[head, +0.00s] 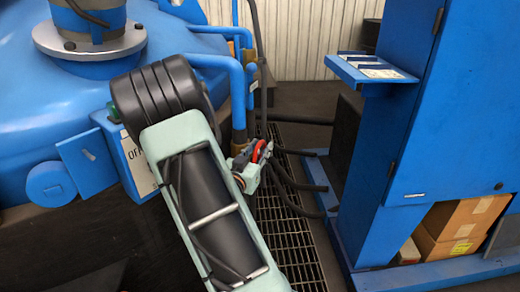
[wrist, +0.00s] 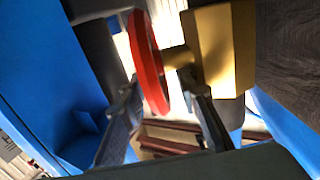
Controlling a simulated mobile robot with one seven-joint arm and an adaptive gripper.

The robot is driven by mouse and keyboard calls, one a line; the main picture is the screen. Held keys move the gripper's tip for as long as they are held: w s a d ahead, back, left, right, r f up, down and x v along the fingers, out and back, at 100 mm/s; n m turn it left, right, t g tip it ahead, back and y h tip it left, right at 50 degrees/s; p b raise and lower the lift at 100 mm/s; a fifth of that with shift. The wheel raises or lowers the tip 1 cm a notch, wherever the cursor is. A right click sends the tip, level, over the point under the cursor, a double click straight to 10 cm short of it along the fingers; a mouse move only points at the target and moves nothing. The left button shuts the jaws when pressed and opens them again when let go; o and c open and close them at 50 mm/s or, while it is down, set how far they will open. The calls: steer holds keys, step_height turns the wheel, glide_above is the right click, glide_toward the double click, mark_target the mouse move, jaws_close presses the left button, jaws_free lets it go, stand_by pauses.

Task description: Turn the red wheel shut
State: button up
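The red wheel (wrist: 148,62) is seen nearly edge-on in the wrist view, joined by a short brass stem to a brass block (wrist: 222,50). My gripper (wrist: 158,88) is open, with one dark finger on each side of the wheel's lower rim. The left finger is close to the rim; whether it touches is unclear. A gap shows between the right finger and the wheel. In the head view the red wheel (head: 261,151) is small and partly hidden by my gripper (head: 247,165), beside the blue pipes.
A blue furnace vessel (head: 60,110) fills the left of the head view. A blue cabinet (head: 440,110) with a small shelf (head: 370,68) stands at right, cardboard boxes (head: 460,225) low in it. Blue pipes (head: 238,85) and dark hoses (head: 290,180) crowd the wheel. Floor grating (head: 290,235) lies below.

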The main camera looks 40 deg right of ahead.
steer(key=shift+c, duration=0.6)
jaws_close()
steer(key=shift+r+p, duration=0.15)
steer(key=shift+p, duration=0.2)
steer(key=shift+d+r+y+p, duration=0.15)
steer(key=shift+y+p, duration=0.35)
steer(key=shift+p, duration=0.4)
steer(key=g+y+p, duration=0.1)
steer(key=p, duration=0.3)
steer(key=shift+w+d+r, duration=0.15)
steer(key=y+p, duration=0.1)
steer(key=p, duration=0.1)
steer(key=g+y+p, duration=0.1)
steer(key=p, duration=0.1)
steer(key=g+y+p, duration=0.1)
steer(key=p, duration=0.1)
steer(key=shift+w+d+f+p, duration=0.15)
steer(key=shift+d+f+p, duration=0.1)
steer(key=shift+f+p, duration=0.1)
steer(key=f+g+y+p, duration=0.1)
steer(key=p, duration=0.2)
steer(key=shift+w+d+y, duration=0.1)
steer(key=shift+y, duration=0.2)
